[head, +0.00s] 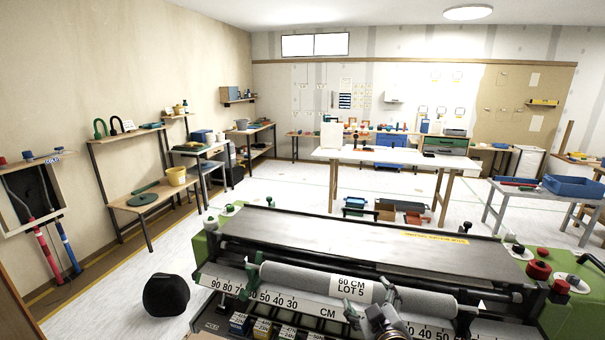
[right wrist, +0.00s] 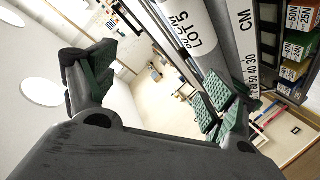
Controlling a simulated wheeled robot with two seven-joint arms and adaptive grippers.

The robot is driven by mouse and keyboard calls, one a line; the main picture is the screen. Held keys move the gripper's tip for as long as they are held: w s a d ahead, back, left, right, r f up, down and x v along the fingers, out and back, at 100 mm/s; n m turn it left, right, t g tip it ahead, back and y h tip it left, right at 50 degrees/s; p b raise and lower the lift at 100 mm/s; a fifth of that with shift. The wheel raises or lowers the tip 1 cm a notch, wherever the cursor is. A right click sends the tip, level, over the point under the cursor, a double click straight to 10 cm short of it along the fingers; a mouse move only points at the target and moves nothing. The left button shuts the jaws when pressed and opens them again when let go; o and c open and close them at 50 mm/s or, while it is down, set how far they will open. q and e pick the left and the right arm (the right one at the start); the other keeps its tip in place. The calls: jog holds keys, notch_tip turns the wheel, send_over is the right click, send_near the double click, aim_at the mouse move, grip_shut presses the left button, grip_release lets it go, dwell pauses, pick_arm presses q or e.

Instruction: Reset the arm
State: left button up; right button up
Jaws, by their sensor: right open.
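My right gripper (head: 370,304) is low in the head view, in front of the grey roll (head: 300,281) on the pasting machine (head: 340,246). In the right wrist view the right gripper (right wrist: 160,75) has its two green-padded fingers wide apart, with nothing between them. The roll, labelled "60 CM LOT 5", also shows in the right wrist view (right wrist: 197,55), beyond the right-hand finger. I cannot tell whether the gripper touches the roll. My left gripper is not in view.
A centimetre scale (head: 232,290) runs along the machine's front, above small labelled boxes (head: 262,328). A dark rounded object (head: 166,295) shows at lower left. A white-topped table (head: 390,160) stands behind the machine. Open floor (head: 270,190) lies at left and behind.

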jog(key=s+d+f+m+g, duration=0.25)
jog(key=s+f+g, duration=0.35)
jog(key=s+f, duration=0.4)
jog(key=s+d+f+m+g, duration=0.25)
jog(key=s+f+g, duration=0.45)
jog(key=s, duration=0.5)
notch_tip(320, 180, down, 34)
jog(key=s+d, duration=0.2)
jog(key=s+d+f, duration=0.3)
jog(key=s+f, duration=0.7)
jog(key=s+d+f+n+h, duration=0.1)
jog(key=s+d+f, duration=0.2)
jog(key=s+f, duration=0.7)
jog(key=shift+s+d+g, duration=0.3)
jog(key=shift+s, duration=0.35)
jog(key=shift+r, duration=0.1)
